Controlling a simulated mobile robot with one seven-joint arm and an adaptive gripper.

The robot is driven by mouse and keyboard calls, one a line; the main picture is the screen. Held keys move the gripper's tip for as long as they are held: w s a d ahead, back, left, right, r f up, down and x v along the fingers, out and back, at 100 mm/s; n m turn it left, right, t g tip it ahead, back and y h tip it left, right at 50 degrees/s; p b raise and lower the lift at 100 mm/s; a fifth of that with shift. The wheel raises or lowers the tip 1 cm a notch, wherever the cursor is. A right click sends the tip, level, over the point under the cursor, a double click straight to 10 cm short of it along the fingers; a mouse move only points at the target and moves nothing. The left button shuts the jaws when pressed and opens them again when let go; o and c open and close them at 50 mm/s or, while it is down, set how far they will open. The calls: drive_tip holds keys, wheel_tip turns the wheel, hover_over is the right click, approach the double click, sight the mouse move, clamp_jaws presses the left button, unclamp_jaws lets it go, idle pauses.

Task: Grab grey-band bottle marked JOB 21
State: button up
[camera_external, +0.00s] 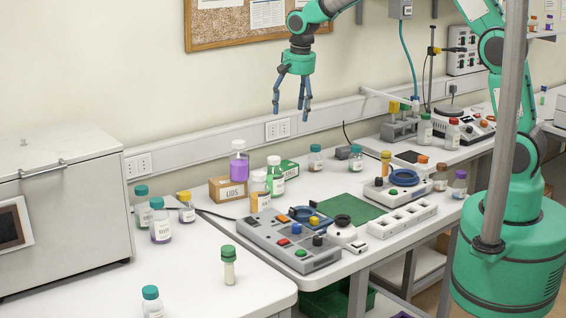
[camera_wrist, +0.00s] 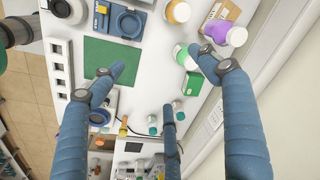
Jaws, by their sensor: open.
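My gripper (camera_external: 291,110) hangs open and empty in the air above the back of the bench. Its spread blue fingers also show in the wrist view (camera_wrist: 160,76). Two small teal-capped bottles, a left one (camera_external: 315,159) and a right one (camera_external: 355,159), stand below and right of it near the wall. More teal-capped bottles (camera_external: 160,222) stand at the left, by the white cabinet. Labels are too small to read and no grey band is clear, so I cannot tell which is JOB 21.
A green mat (camera_external: 345,209) lies among instruments, including a grey control panel (camera_external: 270,238). A white cabinet (camera_external: 70,225) is at left.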

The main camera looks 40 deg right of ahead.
drive_tip(key=m+g+p, duration=0.1)
drive_tip(key=m+p, duration=0.1)
drive_tip(key=p, duration=0.1)
hover_over(259, 173)
wheel_tip(259, 173, down, 14)
drive_tip(key=shift+s+a+r, duration=0.1)
drive_tip(key=shift+r, duration=0.1)
drive_tip(key=shift+f+p, duration=0.4)
drive_tip(key=shift+f, duration=3.9)
drive_tip(key=shift+f, duration=0.1)
drive_tip(key=shift+s+f+p, duration=0.15)
drive_tip(key=shift+f+p, duration=0.35)
drive_tip(key=shift+f, duration=2)
